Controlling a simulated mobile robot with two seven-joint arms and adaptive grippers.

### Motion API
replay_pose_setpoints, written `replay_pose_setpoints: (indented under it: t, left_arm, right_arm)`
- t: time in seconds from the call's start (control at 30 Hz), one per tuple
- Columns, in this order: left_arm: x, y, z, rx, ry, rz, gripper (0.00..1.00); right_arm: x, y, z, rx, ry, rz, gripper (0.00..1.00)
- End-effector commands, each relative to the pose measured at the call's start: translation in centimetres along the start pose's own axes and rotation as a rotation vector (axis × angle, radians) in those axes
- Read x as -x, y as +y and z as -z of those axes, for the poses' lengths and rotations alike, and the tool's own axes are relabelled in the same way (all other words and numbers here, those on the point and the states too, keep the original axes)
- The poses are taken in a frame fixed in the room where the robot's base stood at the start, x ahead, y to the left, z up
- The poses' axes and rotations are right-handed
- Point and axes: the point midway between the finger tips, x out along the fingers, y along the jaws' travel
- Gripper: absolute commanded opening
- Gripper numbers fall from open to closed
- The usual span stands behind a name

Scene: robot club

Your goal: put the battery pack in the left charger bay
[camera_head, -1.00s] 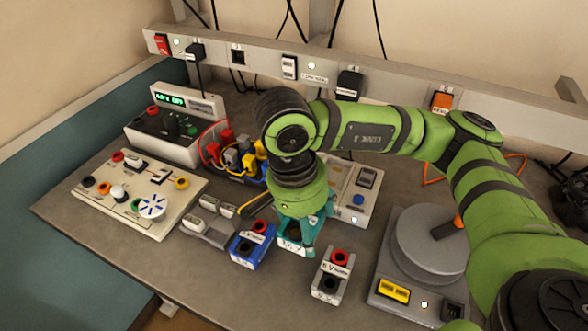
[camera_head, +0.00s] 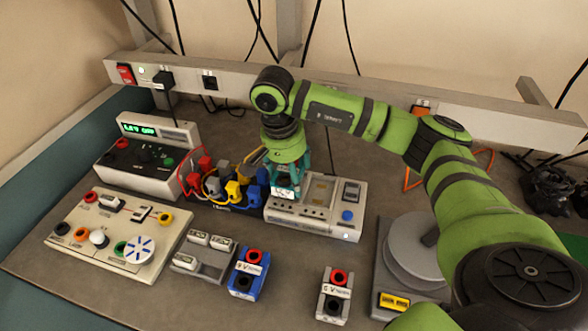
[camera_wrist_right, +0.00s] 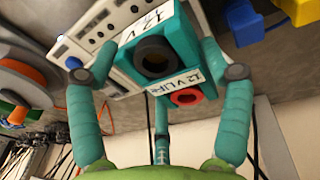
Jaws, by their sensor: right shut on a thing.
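My right gripper (camera_head: 286,181) is shut on the teal 12 V battery pack, whose white label (camera_head: 284,194) faces the front. In the right wrist view the teal pack (camera_wrist_right: 181,46) sits between the fingers, showing a black and a red terminal. The charger (camera_head: 318,228) is a pale box with a blue knob and a switch at its right. The gripper and pack are over the charger's left part and hide the left bay. I cannot tell whether the pack touches the charger. My left gripper is not in view.
A blue pack (camera_head: 239,292) and a grey pack (camera_head: 327,311) stand in front of the charger. Colored plugs with cables (camera_head: 233,189) crowd its left side. A round-topped device (camera_head: 409,240) is at the right. The bench is bare between the two front packs.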

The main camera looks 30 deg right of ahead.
Motion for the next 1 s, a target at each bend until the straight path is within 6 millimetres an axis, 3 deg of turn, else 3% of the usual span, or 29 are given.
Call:
replay_pose_setpoints:
  t: [0.1,0.2,0.5,0.87,0.9,0.93,1.0]
  left_arm:
    - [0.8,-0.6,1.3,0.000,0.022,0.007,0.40]
    - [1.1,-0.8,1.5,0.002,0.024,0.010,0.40]
    - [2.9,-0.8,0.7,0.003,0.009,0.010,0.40]
    - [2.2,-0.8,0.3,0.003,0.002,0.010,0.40]
    - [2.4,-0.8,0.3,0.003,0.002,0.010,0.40]
    - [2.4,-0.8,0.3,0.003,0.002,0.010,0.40]
    - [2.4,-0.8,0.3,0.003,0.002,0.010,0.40]
  right_arm:
    - [0.1,-0.1,1.7,-0.002,-0.001,0.000,0.32]
    - [-0.3,-0.1,2.1,0.002,-0.001,-0.001,0.32]
    - [-3.5,-0.5,1.7,0.003,-0.002,0.000,0.32]
    - [-4.2,-0.6,1.7,0.002,0.000,0.001,0.32]
    - [-4.0,-0.5,1.7,0.002,-0.001,0.000,0.95]
    - [-4.0,-0.5,1.7,0.002,-0.001,0.000,1.00]
    - [-4.0,-0.5,1.7,0.002,-0.001,0.000,1.00]
